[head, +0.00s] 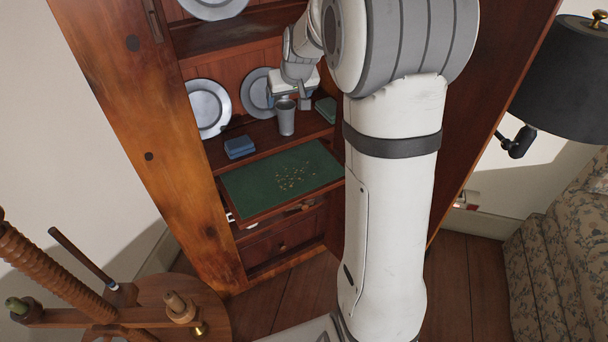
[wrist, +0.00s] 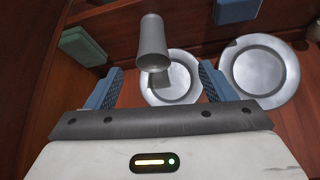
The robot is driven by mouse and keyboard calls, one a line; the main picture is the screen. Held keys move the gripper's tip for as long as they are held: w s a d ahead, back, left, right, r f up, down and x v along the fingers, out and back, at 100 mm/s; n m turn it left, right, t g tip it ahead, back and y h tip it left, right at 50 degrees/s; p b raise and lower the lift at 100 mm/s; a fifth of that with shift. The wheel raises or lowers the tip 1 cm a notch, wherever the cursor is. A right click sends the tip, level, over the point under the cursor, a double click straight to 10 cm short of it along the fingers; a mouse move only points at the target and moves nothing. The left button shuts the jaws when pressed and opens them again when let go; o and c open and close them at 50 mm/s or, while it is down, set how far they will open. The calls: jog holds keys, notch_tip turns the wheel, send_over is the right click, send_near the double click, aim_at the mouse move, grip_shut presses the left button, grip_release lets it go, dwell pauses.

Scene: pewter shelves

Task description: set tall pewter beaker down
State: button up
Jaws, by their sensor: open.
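The tall pewter beaker (head: 286,118) stands upright on the middle shelf of the wooden cupboard in the head view. In the wrist view the beaker (wrist: 152,40) shows upside down, just beyond the blue fingertips and in line with the gap between them. My gripper (head: 291,102) is at the beaker's upper part in the head view. In the wrist view my gripper (wrist: 161,70) is open, with a clear gap between each finger and the beaker. Part of the beaker's rim is hidden by the gripper in the head view.
Two pewter plates (head: 207,108) (head: 256,92) lean at the shelf's back. A blue box (head: 240,147) lies left of the beaker, a green box (head: 326,108) right. A green panel with small bits (head: 280,178) extends below. Cupboard sides bound the shelf.

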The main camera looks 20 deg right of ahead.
jog(key=s+a+f+g, duration=0.1)
jog(key=s+a+g, duration=0.1)
jog(key=s, duration=1.4)
jog(key=s+a+g, duration=0.2)
jog(key=s+a, duration=0.3)
jog(key=s, duration=1.1)
jog(key=shift+s+f, duration=0.15)
jog(key=shift+f, duration=0.25)
jog(key=shift+a, duration=0.1)
